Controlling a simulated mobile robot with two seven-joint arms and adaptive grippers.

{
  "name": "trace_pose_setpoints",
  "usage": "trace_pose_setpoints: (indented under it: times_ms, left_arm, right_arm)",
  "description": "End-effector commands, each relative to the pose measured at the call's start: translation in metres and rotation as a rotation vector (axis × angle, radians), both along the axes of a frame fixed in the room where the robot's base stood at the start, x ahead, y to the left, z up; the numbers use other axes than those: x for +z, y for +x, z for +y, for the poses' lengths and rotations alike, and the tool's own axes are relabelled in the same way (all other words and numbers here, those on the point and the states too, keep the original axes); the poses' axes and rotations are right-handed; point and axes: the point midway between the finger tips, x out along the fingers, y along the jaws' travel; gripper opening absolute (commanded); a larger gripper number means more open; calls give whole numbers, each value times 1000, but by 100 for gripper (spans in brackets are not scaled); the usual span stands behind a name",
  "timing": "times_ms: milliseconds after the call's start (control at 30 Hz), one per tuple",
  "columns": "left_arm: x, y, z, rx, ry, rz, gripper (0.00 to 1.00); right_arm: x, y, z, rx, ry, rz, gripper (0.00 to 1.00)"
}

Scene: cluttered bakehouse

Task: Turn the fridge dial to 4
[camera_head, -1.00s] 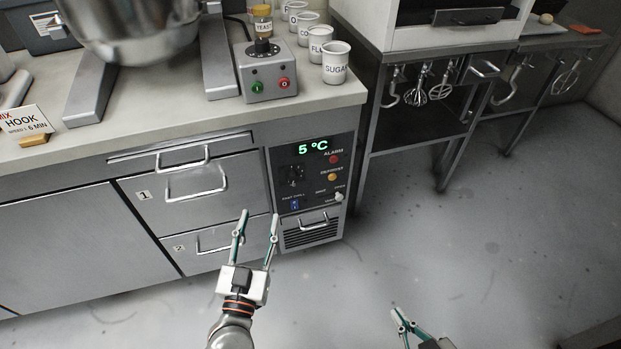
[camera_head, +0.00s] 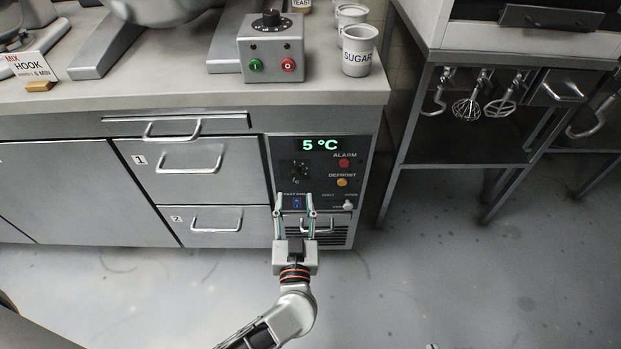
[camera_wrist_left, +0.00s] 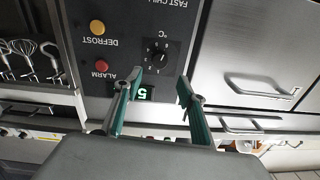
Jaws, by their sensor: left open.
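The fridge dial (camera_head: 299,173) is a small black knob on the dark control panel (camera_head: 330,178), below a green display (camera_head: 320,145) reading 5 °C. In the left wrist view, upside down, the dial (camera_wrist_left: 157,55) has white marks around it and a °C label; its exact pointer setting is too small to read. My left gripper (camera_head: 295,203) is open and empty, in front of the panel and below the dial in the head view. Its fingertips (camera_wrist_left: 158,80) are apart from the dial in the wrist view. Only a tip of my right gripper (camera_head: 432,346) shows at the bottom edge.
Beside the dial are the red alarm button (camera_head: 344,162), the orange defrost button (camera_head: 342,182) and a blue fast chill switch (camera_head: 297,202). Drawers with bar handles (camera_head: 190,163) lie to the left. The counter edge (camera_head: 200,103) overhangs above. Floor to the right is clear.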

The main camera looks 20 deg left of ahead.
Motion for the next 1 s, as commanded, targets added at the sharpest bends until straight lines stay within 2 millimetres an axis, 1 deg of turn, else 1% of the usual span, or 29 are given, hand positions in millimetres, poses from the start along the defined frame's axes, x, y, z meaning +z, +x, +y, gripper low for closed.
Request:
trace_pose_setpoints:
  times_ms: [33, 133, 233, 400, 500, 700, 833, 1000]
  left_arm:
    - [-4, 1, 1, 6, 1, 7, 40]
    - [-5, 3, 2, 13, 3, 13, 40]
    - [-5, 11, 5, 14, 2, 13, 40]
    - [-7, 35, 13, 13, 4, 14, 40]
    - [-7, 49, 17, 13, 5, 15, 40]
    - [-6, 70, 24, 13, 2, 14, 40]
    - [-5, 75, 26, 13, 2, 13, 40]
    - [-4, 76, 26, 13, 1, 12, 40]
  right_arm:
    - [0, -1, 0, 0, 1, 1, 0]
    - [1, 0, 1, 0, 2, -2, 0]
    - [-2, -2, 1, 0, 3, 3, 0]
    - [-10, -8, 3, 1, 7, 20, 0]
    - [-12, -9, 4, 2, 10, 25, 0]
    - [-4, -3, 8, 2, 26, 5, 0]
    - [1, 2, 11, 5, 32, -10, 0]
    - [5, 6, 12, 5, 37, -20, 0]
